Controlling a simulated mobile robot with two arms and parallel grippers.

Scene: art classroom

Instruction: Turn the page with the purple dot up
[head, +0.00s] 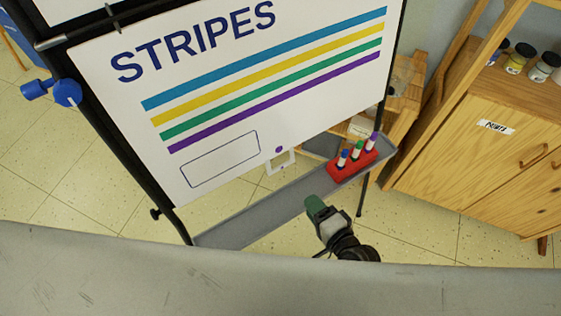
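The page with the purple dot (217,134) hangs on a black-framed easel and reads STRIPES above blue, yellow, green and purple bars. The purple dot (279,149) is near its lower edge, beside an empty outlined box. Just below the dot a white square tab (270,164) with an opening sticks out under the edge. My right gripper (314,204), with green fingertips, is in front of the easel tray, below and right of the tab in the picture and apart from it. Its fingers overlap from this angle, so their gap is hidden. My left gripper is out of view.
A grey tray (235,226) runs along the easel under the page. A red holder (350,171) with blue, green and purple markers stands at its right end. A wooden cabinet (480,165) with paint jars is at the right. A blue clamp knob (66,93) is at the left.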

